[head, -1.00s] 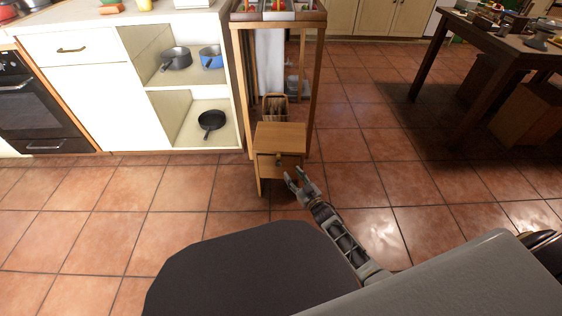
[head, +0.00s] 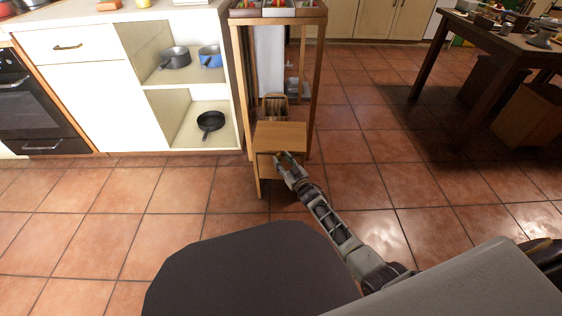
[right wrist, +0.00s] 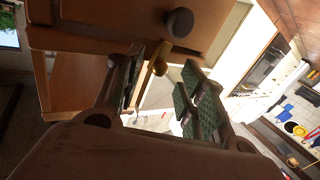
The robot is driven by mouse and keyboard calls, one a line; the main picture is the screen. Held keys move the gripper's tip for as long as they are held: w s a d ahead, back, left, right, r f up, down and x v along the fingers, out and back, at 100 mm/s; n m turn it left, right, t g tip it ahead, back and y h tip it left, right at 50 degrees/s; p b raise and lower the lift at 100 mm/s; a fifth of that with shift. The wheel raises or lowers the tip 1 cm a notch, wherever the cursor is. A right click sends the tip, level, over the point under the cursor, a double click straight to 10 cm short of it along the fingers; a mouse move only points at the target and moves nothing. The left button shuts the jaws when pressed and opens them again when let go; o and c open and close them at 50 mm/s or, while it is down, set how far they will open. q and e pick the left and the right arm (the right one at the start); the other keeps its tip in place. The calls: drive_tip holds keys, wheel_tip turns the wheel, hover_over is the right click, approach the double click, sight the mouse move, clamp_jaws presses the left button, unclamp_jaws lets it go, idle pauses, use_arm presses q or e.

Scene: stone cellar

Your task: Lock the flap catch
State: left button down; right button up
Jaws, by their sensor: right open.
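A small wooden cabinet (head: 280,134) with a front flap stands low at the wooden stand. In the right wrist view its wooden front (right wrist: 125,14) fills the top, with a dark round knob (right wrist: 179,22). Below the knob is a small brass-coloured piece (right wrist: 158,62), which looks like the catch. My right gripper (head: 286,160) is at the cabinet's front and hides the knob in the head view. In the right wrist view the gripper (right wrist: 163,84) is open, its green-padded fingers on either side of the brass piece. I cannot tell whether they touch it. My left gripper is out of view.
The tall wooden stand (head: 318,85) rises behind and around the cabinet. A white kitchen unit (head: 90,105) with pans on open shelves is to the left. A dark table (head: 510,48) stands at the right back. The tiled floor (head: 370,150) to the right is clear.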

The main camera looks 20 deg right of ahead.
drive_tip(key=shift+b+x, duration=0.3)
drive_tip(key=shift+x, duration=0.5)
drive_tip(key=shift+c, duration=0.4)
clamp_jaws()
